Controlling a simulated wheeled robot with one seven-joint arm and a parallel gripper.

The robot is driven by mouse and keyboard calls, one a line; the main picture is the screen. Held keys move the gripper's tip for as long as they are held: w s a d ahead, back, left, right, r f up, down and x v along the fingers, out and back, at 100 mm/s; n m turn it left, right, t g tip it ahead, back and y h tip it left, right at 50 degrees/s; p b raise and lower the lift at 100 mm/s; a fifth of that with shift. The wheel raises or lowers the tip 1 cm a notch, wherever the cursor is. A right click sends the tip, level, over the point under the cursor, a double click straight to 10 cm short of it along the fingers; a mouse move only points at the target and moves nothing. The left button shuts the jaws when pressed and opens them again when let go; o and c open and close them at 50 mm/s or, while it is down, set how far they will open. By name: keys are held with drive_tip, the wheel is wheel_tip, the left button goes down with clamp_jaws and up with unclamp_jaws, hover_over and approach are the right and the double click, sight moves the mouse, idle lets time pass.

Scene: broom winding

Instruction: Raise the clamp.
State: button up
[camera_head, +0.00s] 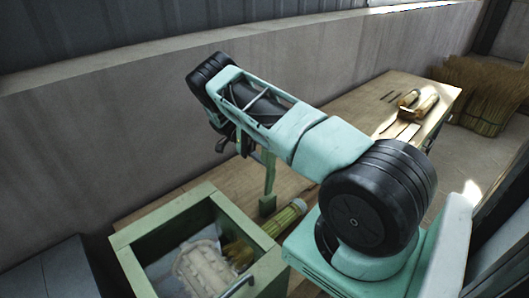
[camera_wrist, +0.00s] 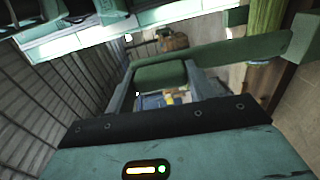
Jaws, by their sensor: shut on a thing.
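The green clamp shows in the wrist view as a long bar (camera_wrist: 240,52) running right to a green upright, beside a yellowish-green bundled stalk (camera_wrist: 264,30). My gripper (camera_wrist: 160,73) is shut on the clamp at the bar's left end. In the head view my gripper is mostly hidden behind my arm, above the bench. A green post (camera_head: 269,185) stands below my arm there. A bound straw bundle (camera_head: 287,217) lies on the bench near the post's foot. How the clamp meets the stalk cannot be told.
A green-rimmed wooden box (camera_head: 150,234) with pale and yellow contents stands at the front left. The wooden bench (camera_head: 345,108) carries wooden tools (camera_head: 416,103) at its far end. Straw brooms (camera_head: 490,95) stand at the far right. A grey wall (camera_head: 100,140) runs behind the bench.

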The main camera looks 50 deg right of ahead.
drive_tip(key=o, duration=1.4)
